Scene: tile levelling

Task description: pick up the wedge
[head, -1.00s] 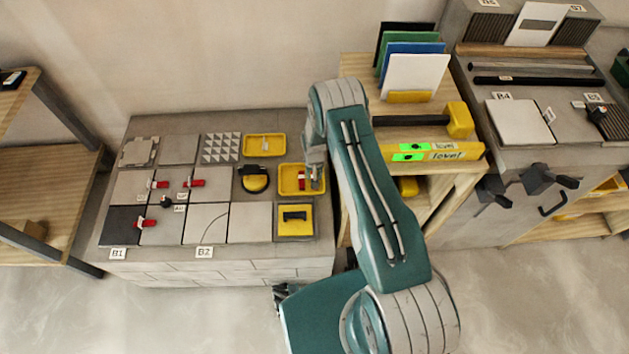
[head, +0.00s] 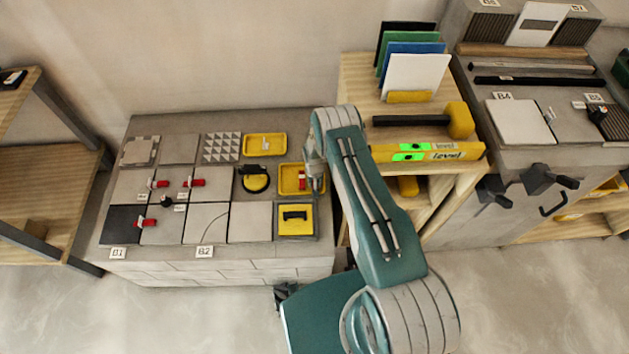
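A small red piece, seemingly a wedge (head: 302,179), lies in the lower yellow tray (head: 287,191) at the right of the tiled bench. Several similar red pieces sit on the tiles at the left, among them one on an upper tile (head: 194,183), another beside it (head: 158,184) and one on a lower tile (head: 147,223). My gripper (head: 318,186) points down over the right end of the lower tray, just right of the red piece. It is small and partly hidden by my arm, so I cannot tell its finger opening or contact.
An upper yellow tray (head: 265,146) and a black-handled yellow tool (head: 254,180) are nearby. Below is a yellow block with a black handle (head: 296,218). To the right, a wooden stand (head: 357,68) carries a mallet (head: 459,119), a yellow level (head: 450,153) and upright coloured boards (head: 416,74).

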